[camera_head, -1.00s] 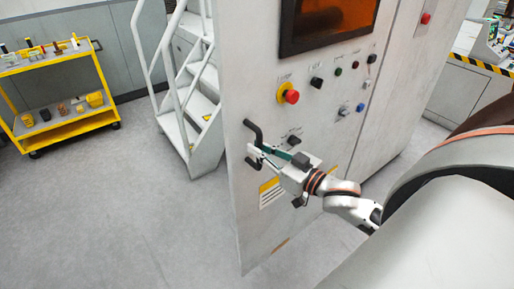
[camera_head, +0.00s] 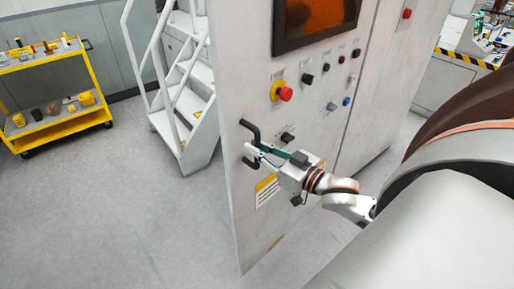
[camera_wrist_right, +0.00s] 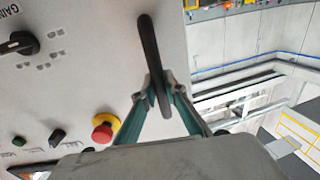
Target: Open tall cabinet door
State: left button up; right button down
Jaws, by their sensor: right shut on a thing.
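The tall cabinet door (camera_head: 246,215) is a light grey panel with a dark window and control knobs. Its black handle (camera_head: 250,131) is near the door's left edge, and it also shows in the right wrist view (camera_wrist_right: 148,42). My right gripper (camera_head: 256,152) is at the handle, with its green-lined fingers closed on either side of the bar, as the right wrist view (camera_wrist_right: 158,92) shows. I cannot tell from these views whether the door stands open. My left gripper is not in view.
A red emergency button (camera_head: 285,93) and several knobs sit right of the handle. White stairs with railings (camera_head: 185,105) stand behind the door's left edge. A yellow cart (camera_head: 62,125) stands at far left. The grey floor (camera_head: 120,215) left of the door is clear.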

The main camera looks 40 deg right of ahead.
jog(key=c, duration=2.1)
grip_release()
jog(key=shift+r, duration=0.1)
send_near(240, 109)
jog(key=w, duration=0.4)
jog(key=shift+a, duration=0.35)
